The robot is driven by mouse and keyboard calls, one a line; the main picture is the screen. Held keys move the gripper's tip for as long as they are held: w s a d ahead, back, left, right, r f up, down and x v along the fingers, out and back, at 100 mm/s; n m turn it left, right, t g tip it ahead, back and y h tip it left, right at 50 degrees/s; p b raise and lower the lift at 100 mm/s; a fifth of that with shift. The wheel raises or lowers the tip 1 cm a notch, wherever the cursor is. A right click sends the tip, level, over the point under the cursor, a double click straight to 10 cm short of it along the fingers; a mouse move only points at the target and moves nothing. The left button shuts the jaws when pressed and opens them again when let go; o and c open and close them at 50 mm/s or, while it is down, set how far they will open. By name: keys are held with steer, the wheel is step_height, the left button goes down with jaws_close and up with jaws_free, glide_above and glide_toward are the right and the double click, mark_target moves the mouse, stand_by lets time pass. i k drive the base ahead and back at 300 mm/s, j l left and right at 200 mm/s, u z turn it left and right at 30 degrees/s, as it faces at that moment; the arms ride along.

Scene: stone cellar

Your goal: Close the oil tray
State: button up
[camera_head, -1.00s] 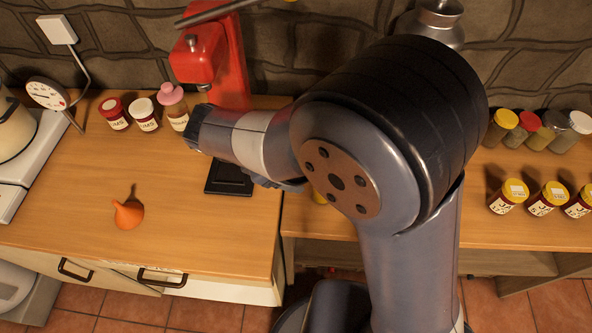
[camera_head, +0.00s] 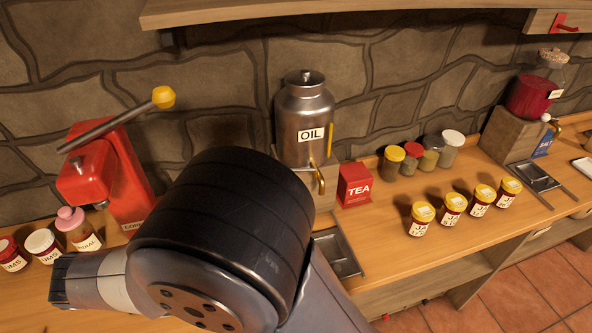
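A metal oil canister (camera_head: 304,112) with a brass tap and an "OIL" label stands on a wooden block against the stone wall. The oil tray (camera_head: 345,268), a dark grey metal tray with divisions, sticks out below the tap toward the counter's front edge. My arm (camera_head: 235,235) covers the tray's left side and part of the block. My gripper cannot be made out in this view; only thick arm links show at the lower left and middle.
A red "TEA" box (camera_head: 355,185) stands right of the oil block. Several spice jars (camera_head: 393,162) and yellow-lidded jars (camera_head: 421,218) stand further right. A similar tray (camera_head: 535,177) sticks out below the "SALT" dispenser (camera_head: 530,97). A red press (camera_head: 108,170) stands at the left.

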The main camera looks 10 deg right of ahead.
mark_target(331, 242)
steer(key=k+l+z, duration=0.2)
steer(key=z, duration=0.25)
steer(key=k+l+z, duration=0.25)
steer(key=z, duration=0.15)
steer(key=l, duration=0.1)
